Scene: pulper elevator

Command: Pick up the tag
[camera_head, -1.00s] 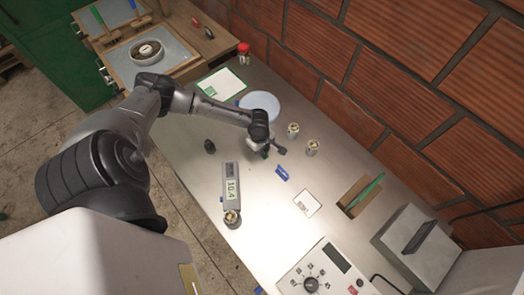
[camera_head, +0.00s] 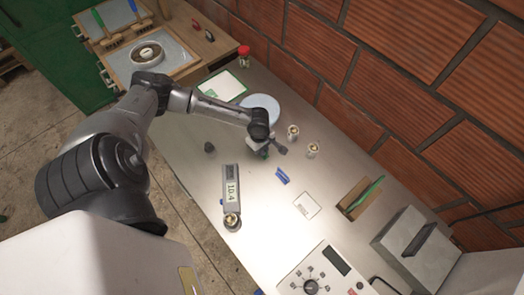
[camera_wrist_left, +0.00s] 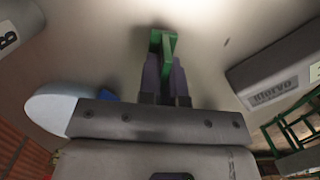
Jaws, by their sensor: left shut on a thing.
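My left gripper (camera_wrist_left: 168,80) is shut on a small green piece (camera_wrist_left: 165,45), which may be the tag, held between the two finger ends. I cannot tell whether the piece touches the table. A small blue piece (camera_head: 282,176) lies apart from the gripper, below and to the right. A white printed card (camera_head: 307,205) lies flat further right. My right gripper is not in view.
A grey device reading 10.4 (camera_head: 231,190) lies left of the card. Two small metal cans (camera_head: 292,131) and a pale round dish (camera_head: 260,106) stand behind the gripper. A holder with a green item (camera_head: 358,195) and a control box (camera_head: 325,270) stand to the right. The brick wall bounds the back.

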